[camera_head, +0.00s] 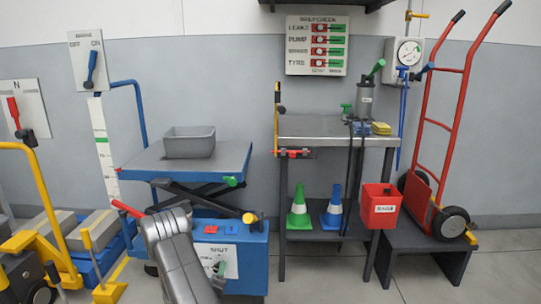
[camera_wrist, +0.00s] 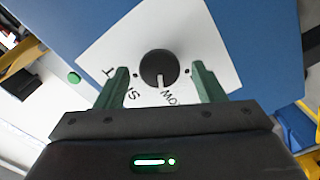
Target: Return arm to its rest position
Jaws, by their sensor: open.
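My arm (camera_head: 172,250) is a grey metal arm reaching forward from the bottom of the head view, low in front of the blue lift table. My gripper (camera_wrist: 160,70) shows in the wrist view with its two green fingers spread apart and nothing between them gripped. A round black knob (camera_wrist: 158,68) on a white plate (camera_wrist: 112,52) lies beyond the fingertips, between them in the picture. I cannot tell the exact gap. The plate's lettering is partly hidden. In the head view the white plate (camera_head: 229,254) reads SHUT, and my gripper (camera_head: 221,267) is beside it, partly hidden by my arm.
The blue lift table (camera_head: 232,152) bears a grey bin (camera_head: 189,143). A yellow pallet truck (camera_head: 50,215) stands left. A metal bench (camera_head: 300,126) with cones below, a red bucket (camera_head: 380,206) and a red hand truck (camera_head: 449,130) stand right. Floor shows at the front right.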

